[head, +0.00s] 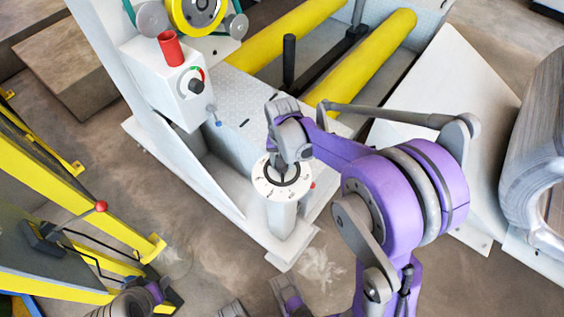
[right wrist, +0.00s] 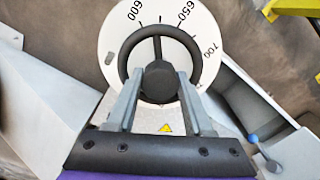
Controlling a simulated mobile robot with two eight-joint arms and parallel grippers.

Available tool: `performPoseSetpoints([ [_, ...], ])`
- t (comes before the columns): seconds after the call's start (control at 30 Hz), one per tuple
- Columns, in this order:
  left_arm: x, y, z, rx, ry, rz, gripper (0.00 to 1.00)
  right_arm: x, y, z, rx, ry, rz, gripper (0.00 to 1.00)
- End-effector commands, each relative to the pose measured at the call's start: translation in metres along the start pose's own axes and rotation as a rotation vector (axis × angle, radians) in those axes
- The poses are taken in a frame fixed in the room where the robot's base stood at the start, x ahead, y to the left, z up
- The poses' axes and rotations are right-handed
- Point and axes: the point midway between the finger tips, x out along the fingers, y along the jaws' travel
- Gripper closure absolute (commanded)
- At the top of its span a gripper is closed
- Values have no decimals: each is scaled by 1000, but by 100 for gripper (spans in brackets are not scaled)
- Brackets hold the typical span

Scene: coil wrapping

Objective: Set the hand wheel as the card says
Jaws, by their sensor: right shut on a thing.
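The hand wheel (head: 284,176) is a dark ring with a hub, on top of a short white post. It also shows in the right wrist view (right wrist: 199,52). A white round dial (head: 266,187) lies under it; 600, 650 and 700 can be read in the right wrist view (right wrist: 117,32). The wheel's upper spoke points between 600 and 650. My right gripper (head: 281,160) comes down onto the wheel, with its fingers (right wrist: 159,97) on either side of the hub, shut on the wheel. Purple and grey parts of mine show at the bottom edge; my left gripper's jaws cannot be made out. No card is recognisable.
A white control box (head: 187,92) with a small knob and a red cup-like part (head: 171,49) stands behind the post. Yellow rollers (head: 372,62) lie behind. A yellow-framed structure with a red-knobbed lever (head: 101,206) is at left; a large grey coil (head: 540,140) is at right.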

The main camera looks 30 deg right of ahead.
Motion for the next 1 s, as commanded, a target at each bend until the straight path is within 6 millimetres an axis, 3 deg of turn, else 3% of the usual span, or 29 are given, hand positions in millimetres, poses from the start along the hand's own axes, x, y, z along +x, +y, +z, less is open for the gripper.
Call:
performPoseSetpoints([
  [0.53, 0, 0, 0, 0, 0, 0, 50, 0, 0, 0, 24, 1, 0, 100],
  [0.57, 0, 0, 0, 0, 0, 0, 50, 0, 0, 0, 24, 1, 0, 43],
  [0.7, 0, 0, 0, 0, 0, 0, 50, 0, 0, 0, 24, 1, 0, 19],
  [1.0, 0, 0, 0, 0, 0, 0, 50, -1, 0, 0, 23, 0, 0, 19],
])
